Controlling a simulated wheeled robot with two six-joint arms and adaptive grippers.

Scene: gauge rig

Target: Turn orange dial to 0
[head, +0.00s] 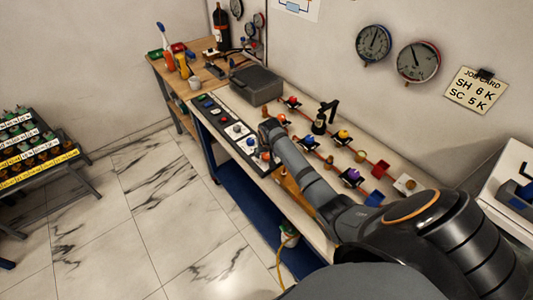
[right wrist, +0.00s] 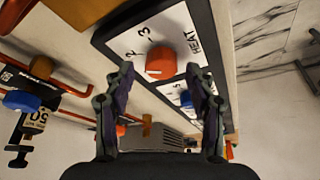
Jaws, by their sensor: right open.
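The orange dial (right wrist: 160,62) is a round knob on a white plate marked HEAT, with a 2 and a 3 readable beside it. Its pointer is too unclear to read, and no 0 is legible. It also shows small on the control strip in the head view (head: 265,156). My right gripper (right wrist: 160,72) is open and empty. In the right wrist view its fingertips lie left and right of the dial, apart from it; the depth gap is hard to judge. In the head view my right arm reaches over the strip. My left gripper is not in view.
A blue dial (right wrist: 187,99) sits beside the orange one on the strip. Red pipes with coloured valves, including a yellow one (head: 343,134), run behind. A grey case (head: 256,85) stands beyond the strip.

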